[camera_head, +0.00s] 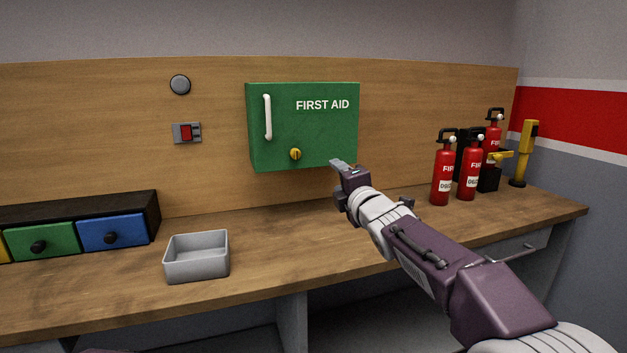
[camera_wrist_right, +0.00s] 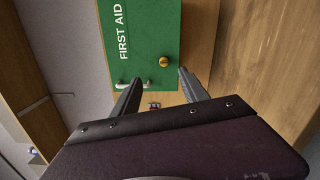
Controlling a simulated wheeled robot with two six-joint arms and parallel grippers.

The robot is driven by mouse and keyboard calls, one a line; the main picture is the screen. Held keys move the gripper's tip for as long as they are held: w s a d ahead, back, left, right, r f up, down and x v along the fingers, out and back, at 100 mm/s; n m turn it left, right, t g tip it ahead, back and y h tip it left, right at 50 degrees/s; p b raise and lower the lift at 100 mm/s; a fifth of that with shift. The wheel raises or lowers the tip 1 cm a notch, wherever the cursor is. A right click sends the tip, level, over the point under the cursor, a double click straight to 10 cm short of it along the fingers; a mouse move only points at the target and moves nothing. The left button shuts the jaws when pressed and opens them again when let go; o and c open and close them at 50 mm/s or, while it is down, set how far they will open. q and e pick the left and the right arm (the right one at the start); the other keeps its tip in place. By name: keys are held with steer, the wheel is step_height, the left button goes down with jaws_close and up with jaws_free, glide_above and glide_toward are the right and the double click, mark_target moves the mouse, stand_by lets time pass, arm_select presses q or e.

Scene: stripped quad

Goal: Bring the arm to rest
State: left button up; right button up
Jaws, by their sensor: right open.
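My right arm reaches in from the lower right in the head view. Its gripper (camera_head: 343,165) is in front of the wooden back panel, just below the lower right of the green first aid cabinet (camera_head: 325,132). In the right wrist view the gripper (camera_wrist_right: 158,92) has its two fingers spread apart, with nothing between them. The cabinet (camera_wrist_right: 145,45) with its yellow knob (camera_wrist_right: 163,61) lies beyond the fingertips. The cabinet door looks closed. My left gripper is not in view.
On the wooden workbench (camera_head: 290,245) stand a grey metal tray (camera_head: 197,270), a drawer unit (camera_head: 112,234) at the left and several red fire extinguishers (camera_head: 442,175) at the right. A red switch (camera_head: 187,132) is on the panel. The bench middle is clear.

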steer(key=s+d+f+m+g+h, duration=0.1)
steer(key=s+d+f+m+g, duration=0.25)
steer(key=f, duration=0.55)
steer(key=s+d+f+m+g+h, duration=0.2)
steer(key=s+d+f+m, duration=0.15)
steer(key=f, duration=0.55)
steer(key=s+d+f+m+g+h, duration=0.1)
steer(key=s+d+f+m+g, duration=0.25)
steer(key=f, duration=0.55)
steer(key=s+f+m+g, duration=0.4)
steer(key=s+f+m, duration=0.35)
steer(key=s, duration=0.45)
steer(key=s+f+m+g, duration=0.4)
steer(key=s+f+m, duration=0.3)
steer(key=s, duration=0.4)
arm_select(q)
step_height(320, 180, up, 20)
steer(key=p, duration=2)
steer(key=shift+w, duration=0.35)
arm_select(e)
step_height(320, 180, up, 20)
steer(key=n, duration=0.1)
steer(key=shift+d+f+t+h, duration=0.2)
steer(key=shift+d+t+h, duration=0.1)
steer(key=shift+d, duration=0.15)
